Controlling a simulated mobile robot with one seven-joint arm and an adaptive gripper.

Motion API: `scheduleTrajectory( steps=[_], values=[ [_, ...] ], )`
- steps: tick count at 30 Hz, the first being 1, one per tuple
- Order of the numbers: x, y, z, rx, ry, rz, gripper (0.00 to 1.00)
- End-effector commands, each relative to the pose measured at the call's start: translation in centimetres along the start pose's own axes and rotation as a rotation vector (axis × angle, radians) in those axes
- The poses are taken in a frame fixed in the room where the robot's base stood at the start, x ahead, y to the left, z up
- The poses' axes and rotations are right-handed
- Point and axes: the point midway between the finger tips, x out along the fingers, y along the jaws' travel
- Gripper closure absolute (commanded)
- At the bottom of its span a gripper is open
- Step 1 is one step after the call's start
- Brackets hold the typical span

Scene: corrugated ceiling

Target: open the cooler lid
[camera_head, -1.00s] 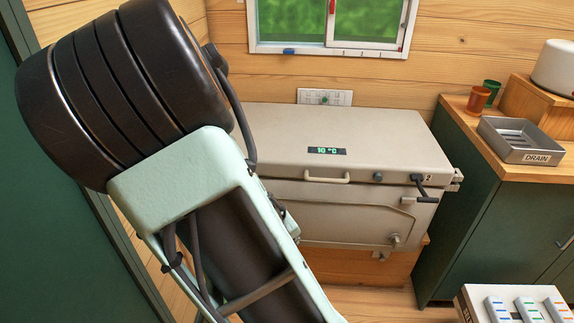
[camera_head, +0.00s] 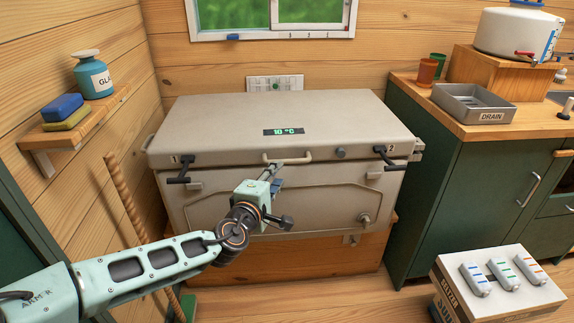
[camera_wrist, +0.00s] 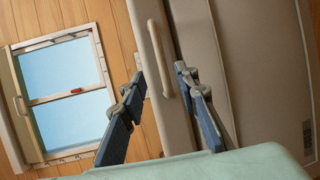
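The beige cooler (camera_head: 215,206) stands against the back wall with its lid (camera_head: 215,120) down. A pale handle (camera_head: 288,157) sits at the middle of the lid's front edge; it also shows in the wrist view (camera_wrist: 157,57). Dark latch levers marked 1 (camera_head: 179,170) and 2 (camera_head: 388,160) are at the left and right of the front; I cannot tell whether they are fastened. My gripper (camera_head: 281,170) is just in front of the handle. In the wrist view its two fingers (camera_wrist: 160,76) are spread apart, with the handle appearing between their tips; contact is not clear.
A shelf (camera_head: 75,126) with a bottle and sponges is on the left wall, above a wooden pole (camera_head: 128,205). A green counter (camera_head: 440,180) with a drain tray (camera_head: 474,104) stands at right. A box (camera_head: 500,290) with several coloured items is at front right.

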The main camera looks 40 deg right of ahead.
Motion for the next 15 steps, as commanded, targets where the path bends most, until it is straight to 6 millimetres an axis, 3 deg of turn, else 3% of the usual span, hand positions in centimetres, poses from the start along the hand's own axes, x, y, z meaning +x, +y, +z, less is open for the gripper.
scheduleTrajectory(
  steps=[15],
  values=[
    [7.3,-0.3,0.1,0.004,-0.003,-0.004,0.71]
  ],
)
